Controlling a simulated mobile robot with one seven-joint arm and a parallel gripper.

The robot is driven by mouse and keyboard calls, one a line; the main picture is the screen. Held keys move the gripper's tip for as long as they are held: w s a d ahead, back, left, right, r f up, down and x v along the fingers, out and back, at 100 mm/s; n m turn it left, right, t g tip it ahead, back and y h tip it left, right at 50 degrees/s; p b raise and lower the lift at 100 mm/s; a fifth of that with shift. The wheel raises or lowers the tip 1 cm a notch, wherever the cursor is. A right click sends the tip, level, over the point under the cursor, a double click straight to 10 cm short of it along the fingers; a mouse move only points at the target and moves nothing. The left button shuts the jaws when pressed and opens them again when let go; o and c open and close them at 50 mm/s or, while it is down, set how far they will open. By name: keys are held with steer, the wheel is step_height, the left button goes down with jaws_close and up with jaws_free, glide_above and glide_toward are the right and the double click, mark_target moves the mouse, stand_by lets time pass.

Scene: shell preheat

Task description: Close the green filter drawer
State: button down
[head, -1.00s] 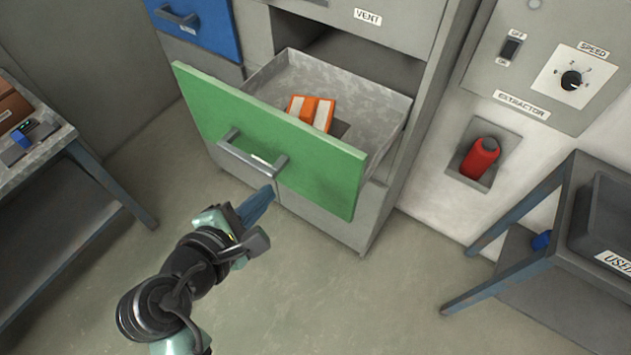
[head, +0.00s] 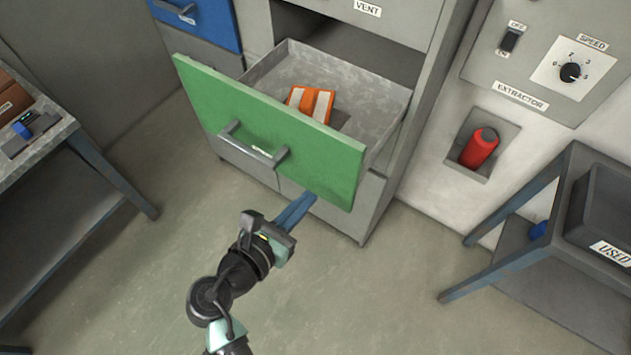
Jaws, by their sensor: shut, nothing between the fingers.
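The green filter drawer (head: 320,164) stands pulled out of the grey cabinet, its green front facing me with a grey bar handle (head: 251,146). Inside its grey metal tray lies an orange and white item (head: 311,103). My gripper (head: 308,199) has its blue fingers shut and empty. The fingertips are at the lower edge of the green front, right of and below the handle. I cannot tell whether they touch the front.
A blue drawer (head: 205,20) is at the upper left. A workbench (head: 62,132) stands at the left. At the right are a red bottle (head: 479,148) in a wall recess and a side table (head: 545,180) with a dark bin (head: 603,215). The floor in front is clear.

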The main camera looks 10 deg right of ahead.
mark_target(326, 177)
steer(key=shift+w+d+p, duration=0.4)
steer(key=shift+w+d, duration=1)
